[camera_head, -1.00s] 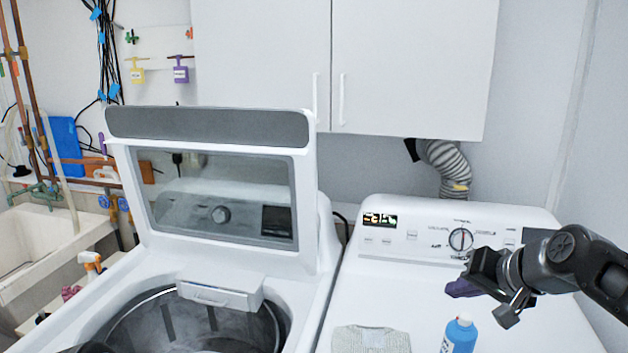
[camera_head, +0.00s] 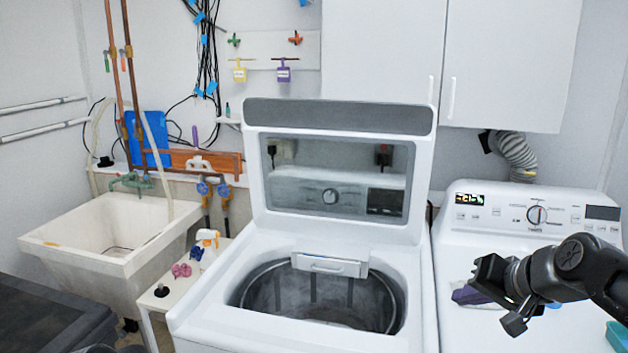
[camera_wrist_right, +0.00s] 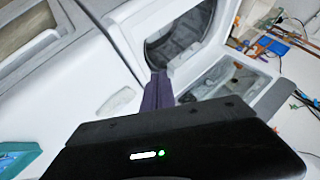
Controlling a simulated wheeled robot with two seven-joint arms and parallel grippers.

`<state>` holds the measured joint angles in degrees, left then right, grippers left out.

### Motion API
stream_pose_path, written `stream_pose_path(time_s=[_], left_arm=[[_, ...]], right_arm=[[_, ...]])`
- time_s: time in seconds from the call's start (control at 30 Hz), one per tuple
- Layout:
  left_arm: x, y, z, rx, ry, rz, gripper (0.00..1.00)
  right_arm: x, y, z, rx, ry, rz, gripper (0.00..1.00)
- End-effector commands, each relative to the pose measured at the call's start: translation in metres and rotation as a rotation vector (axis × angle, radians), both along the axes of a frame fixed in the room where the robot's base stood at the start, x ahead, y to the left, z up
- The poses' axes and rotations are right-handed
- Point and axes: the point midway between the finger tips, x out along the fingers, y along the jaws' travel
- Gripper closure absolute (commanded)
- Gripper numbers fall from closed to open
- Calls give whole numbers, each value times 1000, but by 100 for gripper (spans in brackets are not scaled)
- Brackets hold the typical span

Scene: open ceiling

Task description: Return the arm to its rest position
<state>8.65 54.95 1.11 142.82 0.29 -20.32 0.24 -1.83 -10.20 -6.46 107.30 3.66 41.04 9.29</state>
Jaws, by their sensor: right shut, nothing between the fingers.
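My right arm comes in from the right in the head view. Its black right gripper (camera_head: 470,291) is over the top of the right-hand white machine (camera_head: 475,335), in front of its control panel. The purple fingers are together with nothing between them. In the right wrist view the shut purple fingers (camera_wrist_right: 157,92) point toward the open washer. My left gripper is not in view.
The open washer (camera_head: 240,315) stands in the middle with its lid (camera_head: 258,170) raised. A sink (camera_head: 60,240) and a small white stand with a spray bottle (camera_head: 207,243) are left. A teal object (camera_head: 617,336) is at the right edge. Cabinets (camera_head: 385,50) hang above.

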Motion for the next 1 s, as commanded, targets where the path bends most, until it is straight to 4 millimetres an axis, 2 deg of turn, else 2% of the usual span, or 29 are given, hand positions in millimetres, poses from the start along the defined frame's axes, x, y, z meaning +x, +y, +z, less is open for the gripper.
stream_pose_path(time_s=[0.33,0.47,0.57,0.67,0.77,0.8,0.87,0.9,0.97,1.0], left_arm=[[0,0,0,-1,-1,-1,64],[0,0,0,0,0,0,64],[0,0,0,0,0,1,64],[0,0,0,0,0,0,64],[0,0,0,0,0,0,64],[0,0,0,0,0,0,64],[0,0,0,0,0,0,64],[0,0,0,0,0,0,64],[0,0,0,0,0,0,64],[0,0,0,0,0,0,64]], right_arm=[[15,20,-66,-24,67,26,100],[19,31,-105,-37,106,42,100],[19,41,-143,-46,143,57,100],[15,56,-189,-59,187,80,100],[1,74,-249,-71,248,111,100],[-8,83,-277,-76,275,126,100],[-28,97,-319,-83,320,153,100],[-43,106,-346,-85,347,171,100],[-69,121,-383,-86,391,198,100],[-89,130,-406,-86,419,217,100]])
